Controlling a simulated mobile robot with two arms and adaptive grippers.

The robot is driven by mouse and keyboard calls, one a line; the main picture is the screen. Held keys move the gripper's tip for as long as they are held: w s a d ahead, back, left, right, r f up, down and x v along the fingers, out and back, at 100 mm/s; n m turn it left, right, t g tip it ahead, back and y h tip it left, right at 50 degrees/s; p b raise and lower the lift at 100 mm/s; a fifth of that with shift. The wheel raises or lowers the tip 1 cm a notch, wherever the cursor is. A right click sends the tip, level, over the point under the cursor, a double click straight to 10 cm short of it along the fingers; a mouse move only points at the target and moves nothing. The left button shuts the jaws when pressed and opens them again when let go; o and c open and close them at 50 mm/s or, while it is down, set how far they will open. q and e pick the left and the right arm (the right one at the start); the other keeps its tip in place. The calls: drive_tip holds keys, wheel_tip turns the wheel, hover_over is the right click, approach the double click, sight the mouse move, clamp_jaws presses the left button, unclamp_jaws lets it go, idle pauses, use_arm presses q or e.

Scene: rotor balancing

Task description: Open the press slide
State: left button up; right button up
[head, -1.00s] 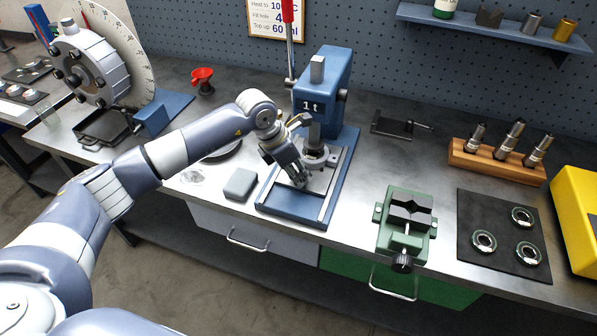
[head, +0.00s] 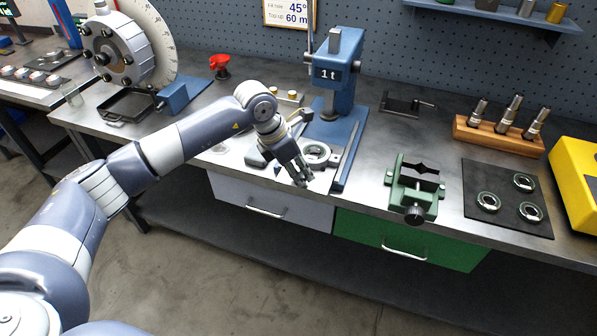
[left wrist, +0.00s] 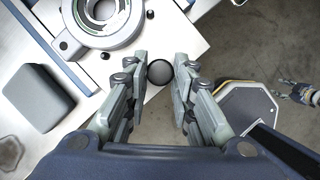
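The blue 1 t press (head: 337,75) stands on the bench. Its slide (left wrist: 118,70), a pale plate carrying a metal ring (head: 317,154), sits forward of the ram, towards the bench's front edge. The ring also shows in the left wrist view (left wrist: 98,14). A dark ball knob (left wrist: 160,72) is at the slide's front. My left gripper (head: 300,182) reaches down there; in the left wrist view its fingers (left wrist: 161,62) lie against both sides of the knob. The arm and hand hide part of the slide in the head view. My right gripper (left wrist: 284,88) appears small, open and empty over the floor.
A grey block (left wrist: 34,97) lies left of the press base. A green vise (head: 415,190) stands to the right, with a dark mat of rings (head: 480,220) beyond it. Floor (head: 250,285) is clear before the bench.

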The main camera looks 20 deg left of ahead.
use_arm(q)
drive_tip(key=o, duration=0.4)
drive_tip(key=shift+c, duration=0.2)
drive_tip(key=shift+r, duration=0.4)
drive_tip(key=v, duration=1.1)
drive_tip(key=shift+a, duration=0.15)
use_arm(e)
drive_tip(key=shift+s, duration=0.25)
use_arm(q)
drive_tip(key=shift+s+r, duration=0.1)
